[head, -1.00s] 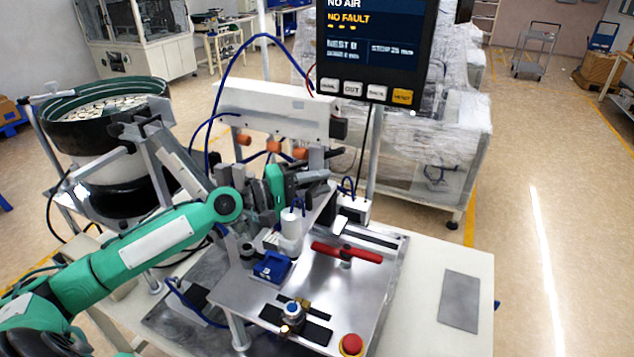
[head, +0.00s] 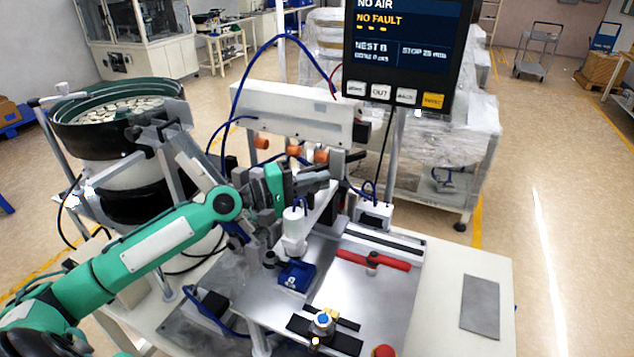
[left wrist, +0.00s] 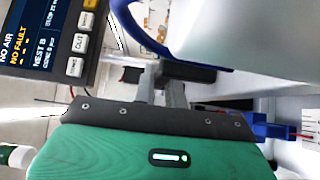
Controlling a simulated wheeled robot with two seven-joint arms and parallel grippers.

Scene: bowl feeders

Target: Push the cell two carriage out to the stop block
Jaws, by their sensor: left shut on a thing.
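My left gripper (head: 322,182) is in front of the white feeder bar, its fingers pointing right. In the left wrist view its two grey fingers (left wrist: 165,90) are shut on a dark block or handle (left wrist: 190,73). I take this as part of a carriage, but its cell number cannot be read. Most of that part is hidden behind the gripper in the head view. A white cylinder (head: 295,228) stands above a blue block (head: 296,275) just below the gripper. I cannot clearly pick out the stop block. My right gripper is not in view.
A panel (head: 405,45) reads NO AIR, NO FAULT, NEST B and STOP 25 mm. The white feeder bar (head: 285,108) has orange knobs. The bowl feeder (head: 118,115) stands left. The table's right side is mostly clear.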

